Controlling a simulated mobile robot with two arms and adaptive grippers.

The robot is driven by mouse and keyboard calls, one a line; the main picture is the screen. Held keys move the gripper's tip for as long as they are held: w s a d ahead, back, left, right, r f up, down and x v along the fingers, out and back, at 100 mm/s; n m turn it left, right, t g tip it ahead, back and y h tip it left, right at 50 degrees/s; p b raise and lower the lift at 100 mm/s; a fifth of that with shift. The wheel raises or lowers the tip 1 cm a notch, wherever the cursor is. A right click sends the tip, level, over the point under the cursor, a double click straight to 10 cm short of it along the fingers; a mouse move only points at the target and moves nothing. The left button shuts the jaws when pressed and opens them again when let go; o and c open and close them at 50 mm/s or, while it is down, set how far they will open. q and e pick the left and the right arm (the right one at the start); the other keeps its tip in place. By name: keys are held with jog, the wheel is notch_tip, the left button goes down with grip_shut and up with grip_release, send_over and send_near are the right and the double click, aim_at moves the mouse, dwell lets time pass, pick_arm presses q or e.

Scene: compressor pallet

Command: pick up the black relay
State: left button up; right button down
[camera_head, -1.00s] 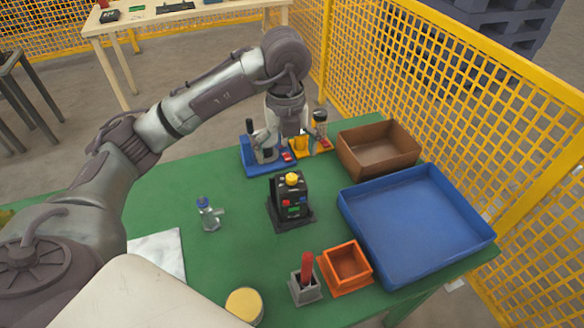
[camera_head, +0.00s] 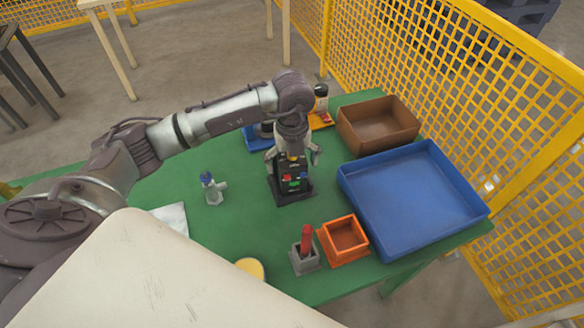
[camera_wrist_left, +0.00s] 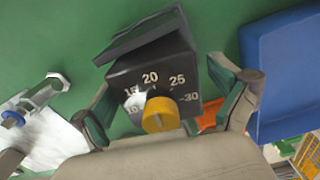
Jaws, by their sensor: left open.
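The black relay (camera_head: 293,184) stands upright on the green table, with coloured buttons on its front. In the left wrist view the relay (camera_wrist_left: 150,77) shows a yellow knob and a dial with numbers. My left gripper (camera_head: 293,156) is open just above the relay, with a finger on either side of its top. In the left wrist view the open fingers (camera_wrist_left: 165,92) flank the relay; whether either one touches it I cannot tell. My right gripper is not in view.
A blue tray (camera_head: 412,190) and a brown box (camera_head: 378,137) lie to the right. An orange bin (camera_head: 343,258) and a grey holder with a red handle (camera_head: 305,262) stand in front. A small blue-topped fitting (camera_head: 213,194) stands left. Yellow mesh fencing (camera_head: 470,90) borders the right.

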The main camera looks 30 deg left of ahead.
pick_arm(q)
jog(key=shift+f, duration=0.8)
jog(key=c, duration=1.5)
jog(key=shift+r, duration=0.1)
jog(key=shift+c, duration=0.2)
